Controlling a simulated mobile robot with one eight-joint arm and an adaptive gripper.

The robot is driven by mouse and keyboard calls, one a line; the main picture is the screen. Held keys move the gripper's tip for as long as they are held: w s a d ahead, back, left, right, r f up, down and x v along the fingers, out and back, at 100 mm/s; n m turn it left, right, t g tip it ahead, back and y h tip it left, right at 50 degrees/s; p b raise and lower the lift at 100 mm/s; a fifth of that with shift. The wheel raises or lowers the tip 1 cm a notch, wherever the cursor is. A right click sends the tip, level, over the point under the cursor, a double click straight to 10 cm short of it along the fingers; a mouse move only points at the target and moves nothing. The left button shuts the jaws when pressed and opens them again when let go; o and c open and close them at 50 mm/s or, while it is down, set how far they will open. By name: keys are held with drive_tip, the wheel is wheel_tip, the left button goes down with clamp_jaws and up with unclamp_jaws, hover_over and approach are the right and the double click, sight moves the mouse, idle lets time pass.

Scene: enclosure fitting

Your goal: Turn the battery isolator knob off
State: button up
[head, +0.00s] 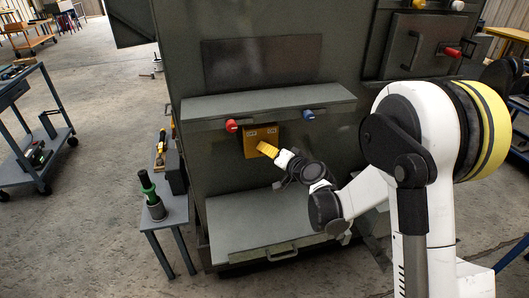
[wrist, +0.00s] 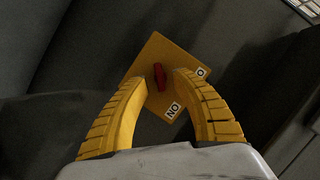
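The battery isolator knob (wrist: 160,77) is a small red handle on a square yellow plate (wrist: 155,48). In the wrist view its long side runs nearly up and down, its lower end roughly toward the "ON" label (wrist: 173,110). A second label (wrist: 201,72) at the right corner is partly hidden by a finger. My gripper (wrist: 160,80) is open, with its yellow fingertips on either side of the knob; contact cannot be told. In the head view the yellow plate (head: 250,148) sits under a ledge and my gripper (head: 264,149) is in front of it, hiding the knob.
A lower shelf (head: 265,222) juts out below.

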drive_tip(key=shift+b+x, duration=0.3)
drive_tip(key=shift+x, duration=1.1)
drive_tip(key=shift+r, duration=0.1)
clamp_jaws()
